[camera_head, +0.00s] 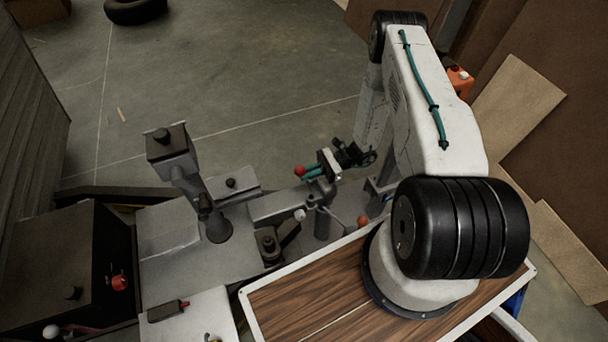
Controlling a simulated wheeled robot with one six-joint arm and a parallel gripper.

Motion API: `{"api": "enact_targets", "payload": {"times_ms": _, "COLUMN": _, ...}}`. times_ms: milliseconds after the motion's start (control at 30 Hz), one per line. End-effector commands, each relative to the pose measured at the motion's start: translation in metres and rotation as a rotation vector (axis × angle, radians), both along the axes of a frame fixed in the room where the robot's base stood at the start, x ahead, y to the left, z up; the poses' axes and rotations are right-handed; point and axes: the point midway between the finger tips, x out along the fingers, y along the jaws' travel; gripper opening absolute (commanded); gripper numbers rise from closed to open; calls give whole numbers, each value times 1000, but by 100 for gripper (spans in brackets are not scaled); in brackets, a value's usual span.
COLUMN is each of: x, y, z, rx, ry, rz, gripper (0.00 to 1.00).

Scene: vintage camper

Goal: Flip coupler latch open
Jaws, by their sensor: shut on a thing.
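My gripper (310,173) reaches in from the right at the middle of the head view. The rest of the latch is mostly hidden by the fingers. The grey metal coupler (280,206) lies just below and left of the gripper. I cannot tell the latch's exact angle from this view.
A white knob (299,215) and an orange-red knob (363,220) sit close below my gripper. A dark box (60,265) is at the lower left. The concrete floor behind is mostly clear, with a tyre (135,10) far back.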

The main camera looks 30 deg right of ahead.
Motion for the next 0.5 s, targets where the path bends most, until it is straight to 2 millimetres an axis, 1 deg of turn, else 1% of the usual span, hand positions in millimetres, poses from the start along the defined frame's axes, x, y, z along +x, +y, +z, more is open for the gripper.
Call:
{"api": "enact_targets", "payload": {"times_ms": 467, "x": 0, "y": -4, "z": 0, "rx": -3, "ry": -2, "rz": -3, "gripper": 0}}
{"api": "enact_targets", "payload": {"times_ms": 500, "x": 0, "y": -4, "z": 0, "rx": -3, "ry": -2, "rz": -3, "gripper": 15}}
